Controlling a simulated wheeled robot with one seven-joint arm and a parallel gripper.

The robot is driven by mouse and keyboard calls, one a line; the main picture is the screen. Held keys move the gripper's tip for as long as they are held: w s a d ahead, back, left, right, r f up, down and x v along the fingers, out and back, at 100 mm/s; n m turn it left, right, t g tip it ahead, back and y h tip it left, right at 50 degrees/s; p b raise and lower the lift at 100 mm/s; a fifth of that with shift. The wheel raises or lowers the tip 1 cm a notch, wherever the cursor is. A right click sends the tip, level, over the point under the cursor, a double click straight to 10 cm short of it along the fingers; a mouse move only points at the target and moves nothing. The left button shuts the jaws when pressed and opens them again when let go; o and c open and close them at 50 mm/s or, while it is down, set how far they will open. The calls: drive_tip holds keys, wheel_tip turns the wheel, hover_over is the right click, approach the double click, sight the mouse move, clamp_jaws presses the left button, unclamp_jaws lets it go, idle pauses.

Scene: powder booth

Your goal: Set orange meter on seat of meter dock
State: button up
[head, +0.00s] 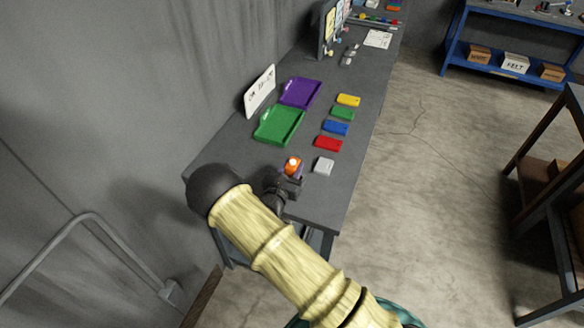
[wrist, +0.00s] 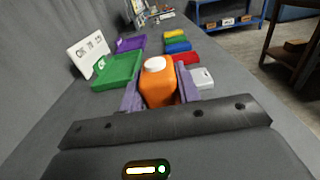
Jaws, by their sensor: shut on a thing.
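The orange meter (head: 295,168) is a small orange body with a round white face on top; it also shows in the wrist view (wrist: 157,88). My gripper (head: 288,182) is shut on it, with one purple-grey finger on each side in the wrist view (wrist: 160,98). The meter is over the near end of the grey bench, left of the grey-white block. I cannot tell how high it is above the bench top. I cannot make out a meter dock or its seat for certain in either view.
The grey bench (head: 335,200) holds a green tray (head: 266,131), a purple tray (head: 288,97), a white sign (head: 259,91), and yellow (head: 348,100), green (head: 343,113), blue (head: 336,127), red (head: 328,143) and grey-white (head: 324,166) blocks. A dark panel stand (head: 326,38) rises farther back. A wall runs along the left.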

drive_tip(key=shift+f, duration=0.1)
idle(0.5)
drive_tip(key=o, duration=1.1)
drive_tip(key=shift+o, duration=0.2)
drive_tip(key=b+v, duration=0.5)
drive_tip(key=v, duration=1.2)
drive_tip(key=shift+s, duration=0.2)
